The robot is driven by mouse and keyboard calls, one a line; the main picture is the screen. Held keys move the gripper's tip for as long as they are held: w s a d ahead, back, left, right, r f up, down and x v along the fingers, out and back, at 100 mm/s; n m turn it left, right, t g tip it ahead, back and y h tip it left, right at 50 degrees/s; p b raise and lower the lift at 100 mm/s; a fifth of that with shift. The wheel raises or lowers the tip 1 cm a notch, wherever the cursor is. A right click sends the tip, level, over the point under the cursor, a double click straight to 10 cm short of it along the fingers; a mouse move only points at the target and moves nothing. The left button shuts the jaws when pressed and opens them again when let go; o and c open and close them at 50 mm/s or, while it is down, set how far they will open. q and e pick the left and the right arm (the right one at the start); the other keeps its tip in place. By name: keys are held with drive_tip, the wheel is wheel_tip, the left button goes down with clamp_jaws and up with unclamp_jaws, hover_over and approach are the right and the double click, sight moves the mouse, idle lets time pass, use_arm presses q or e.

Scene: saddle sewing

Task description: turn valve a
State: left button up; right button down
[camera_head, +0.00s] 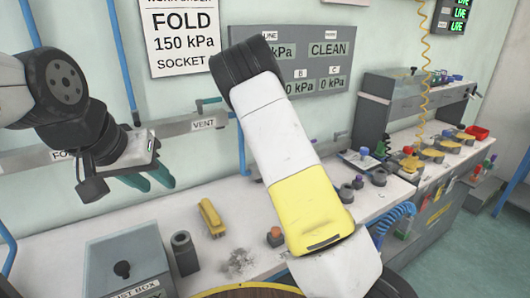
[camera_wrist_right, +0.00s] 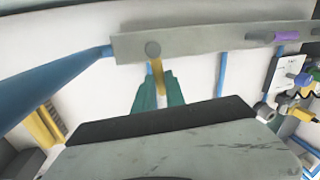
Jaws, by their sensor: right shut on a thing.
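In the right wrist view a yellow valve handle (camera_wrist_right: 157,76) hangs from a round pivot on a grey rail (camera_wrist_right: 205,42). My right gripper (camera_wrist_right: 159,88) has its teal fingers on either side of the handle's lower end and is shut on it. No letter on this valve is readable. In the head view my right arm crosses the middle and my right gripper is hidden. My left gripper (camera_head: 150,178) is in front of the wall rail at the left, fingers apart and empty. The gauge panel (camera_head: 317,60) reads 0 kPa under B and C; the A reading is hidden.
A teal-handled valve (camera_head: 208,101) sits above the VENT label. A purple handle (camera_wrist_right: 259,37) is farther right on the rail. Below are a grey dust box (camera_head: 130,262), a yellow brush (camera_head: 211,217) and a dark cup (camera_head: 184,253). A bench with a shelf (camera_head: 400,90) stands at right.

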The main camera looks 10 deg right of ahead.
drive_tip(key=shift+a+m, duration=0.3)
drive_tip(key=shift+m, duration=0.4)
drive_tip(key=c, duration=1.4)
unclamp_jaws()
drive_tip(key=shift+r, duration=0.15)
drive_tip(key=v, duration=0.7)
drive_tip(key=shift+a+r, duration=0.15)
drive_tip(key=shift+r, duration=0.15)
